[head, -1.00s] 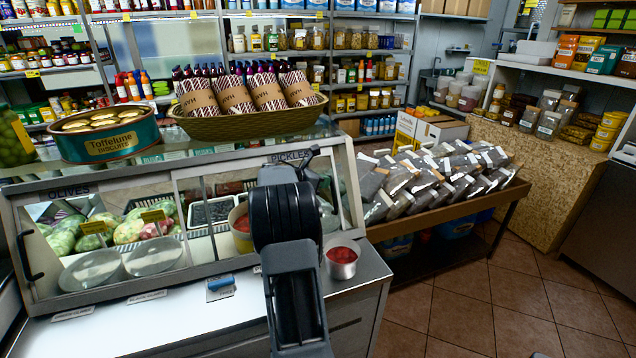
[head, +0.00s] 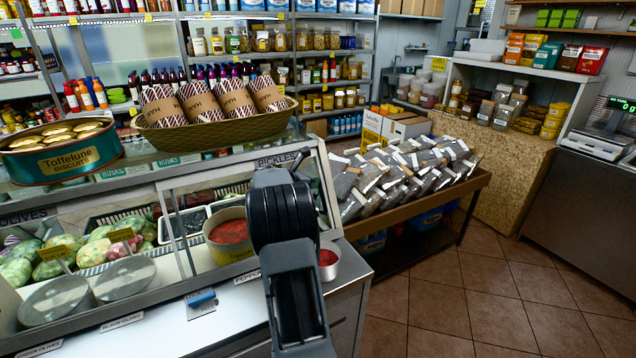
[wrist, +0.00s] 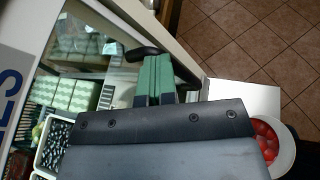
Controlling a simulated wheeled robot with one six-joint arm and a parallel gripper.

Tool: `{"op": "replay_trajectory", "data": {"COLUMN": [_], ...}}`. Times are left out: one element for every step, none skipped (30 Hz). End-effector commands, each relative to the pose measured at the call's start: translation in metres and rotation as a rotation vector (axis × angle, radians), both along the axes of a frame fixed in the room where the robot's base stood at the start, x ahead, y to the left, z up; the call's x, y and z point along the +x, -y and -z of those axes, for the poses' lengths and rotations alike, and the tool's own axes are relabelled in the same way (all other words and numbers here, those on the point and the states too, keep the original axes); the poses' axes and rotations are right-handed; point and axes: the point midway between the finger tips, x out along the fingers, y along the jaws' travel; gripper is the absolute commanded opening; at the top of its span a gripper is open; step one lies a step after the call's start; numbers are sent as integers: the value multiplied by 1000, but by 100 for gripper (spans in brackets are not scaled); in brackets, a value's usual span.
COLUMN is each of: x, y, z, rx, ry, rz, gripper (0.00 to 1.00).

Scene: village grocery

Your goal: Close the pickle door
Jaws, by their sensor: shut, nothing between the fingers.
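The pickle door (head: 162,215) is the framed glass panel on the right half of the counter case, under the PICKLES label (head: 283,158). My arm hides much of its right side in the head view, and I cannot tell how far it stands open. In the wrist view a black handle (wrist: 143,54) on the pale door frame lies just beside my gripper's tips. My gripper (wrist: 156,60) has its green fingers together and holds nothing. I cannot tell whether the fingers touch the handle or frame.
A small tub of red food (head: 328,262) stands on the counter right of my arm. A larger red-filled tub (head: 229,236) is inside the case. A biscuit tin (head: 62,148) and a basket (head: 215,132) sit on top. Tiled floor (head: 500,290) is clear at right.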

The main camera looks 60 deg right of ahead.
Motion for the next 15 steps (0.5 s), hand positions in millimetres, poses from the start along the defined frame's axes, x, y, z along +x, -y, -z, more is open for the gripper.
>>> {"op": "replay_trajectory", "data": {"x": [-1,-1,-2,-2,-2,-2,-2,-2,-1,0,1,2,3,5,6], "y": [2,2,2,2,3,2,1,0,-4,-7,-11,-17,-23,-29,-37], "z": [0,-1,-1,-1,-1,-1,-1,-1,-1,-1,-2,-3,-3,-4,-5], "rx": [-2,-2,-2,-2,-2,-2,-2,-2,-1,-1,-2,-2,-2,-2,-2], "ry": [0,0,1,1,1,0,0,0,1,1,1,0,0,1,1], "rz": [0,1,2,3,3,4,4,4,3,2,1,0,-1,-3,-3], "gripper": [0,0,0,0,0,0,0,0,0,0,0,0,0,0,0]}}
